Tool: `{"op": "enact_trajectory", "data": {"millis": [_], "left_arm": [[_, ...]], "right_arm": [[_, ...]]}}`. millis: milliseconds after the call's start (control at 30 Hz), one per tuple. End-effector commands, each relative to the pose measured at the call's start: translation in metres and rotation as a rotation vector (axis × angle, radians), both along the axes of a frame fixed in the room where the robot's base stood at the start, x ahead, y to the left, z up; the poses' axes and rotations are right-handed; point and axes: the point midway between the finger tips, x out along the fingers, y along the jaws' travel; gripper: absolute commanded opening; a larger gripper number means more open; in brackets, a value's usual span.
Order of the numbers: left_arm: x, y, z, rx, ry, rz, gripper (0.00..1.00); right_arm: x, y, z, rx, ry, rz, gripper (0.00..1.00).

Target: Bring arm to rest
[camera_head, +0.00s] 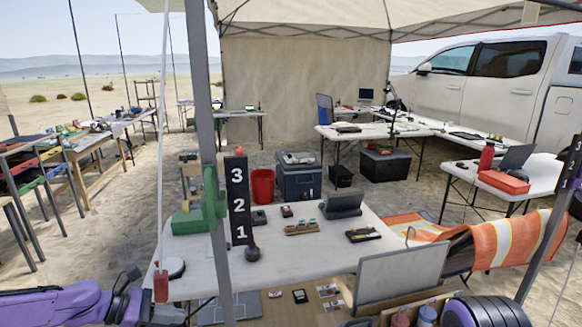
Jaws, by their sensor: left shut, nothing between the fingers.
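My purple left arm comes in at the lower left. Its dark left gripper (130,282) is shut and empty, low beside the near left edge of the white table (300,262). The fingers are small and partly dark against the sand. My right gripper is not in view.
On the white table stand a black 3-2-1 sign (238,197), a green-and-grey device (200,212), a dark tablet-like device (342,205) and small items. A tent pole (207,130) rises close in front. A chair with an orange striped cover (500,243) stands right. Sand lies open left of the table.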

Motion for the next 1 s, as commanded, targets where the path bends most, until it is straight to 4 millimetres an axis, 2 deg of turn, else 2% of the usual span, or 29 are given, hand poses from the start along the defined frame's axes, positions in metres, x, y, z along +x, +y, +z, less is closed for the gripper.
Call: {"op": "enact_trajectory", "data": {"millis": [33,133,200,267,300,367,400,500,600,633,767,1000], "left_arm": [[-0.012,-0.016,-0.042,0.097,0.022,-0.02,0.0],[-0.047,-0.037,-0.126,0.342,0.025,-0.082,0.0],[-0.083,-0.043,-0.18,0.528,0.011,-0.161,0.0],[-0.12,-0.042,-0.222,0.693,-0.011,-0.256,0.0],[-0.147,-0.039,-0.246,0.805,-0.034,-0.335,0.0],[-0.189,-0.03,-0.275,0.966,-0.077,-0.47,0.0],[-0.217,-0.023,-0.288,1.064,-0.111,-0.569,0.0],[-0.274,-0.005,-0.301,1.267,-0.207,-0.813,0.0],[-0.311,0.009,-0.298,1.395,-0.296,-1.007,0.0],[-0.318,0.012,-0.296,1.424,-0.315,-1.049,0.0],[-0.332,0.02,-0.288,1.485,-0.369,-1.147,0.0],[-0.333,0.02,-0.288,1.49,-0.373,-1.153,0.0]], "right_arm": [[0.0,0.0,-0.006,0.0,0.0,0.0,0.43],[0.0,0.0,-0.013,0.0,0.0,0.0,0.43],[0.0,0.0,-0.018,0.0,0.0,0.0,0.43],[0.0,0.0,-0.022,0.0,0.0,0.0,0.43],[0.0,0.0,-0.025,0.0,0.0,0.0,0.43],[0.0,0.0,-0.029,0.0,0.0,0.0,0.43],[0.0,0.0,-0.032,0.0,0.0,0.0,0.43],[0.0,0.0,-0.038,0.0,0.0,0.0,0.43],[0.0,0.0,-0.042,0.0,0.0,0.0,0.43],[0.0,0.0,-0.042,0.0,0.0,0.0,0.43],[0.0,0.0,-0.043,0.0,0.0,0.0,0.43],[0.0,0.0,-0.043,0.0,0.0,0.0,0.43]]}}
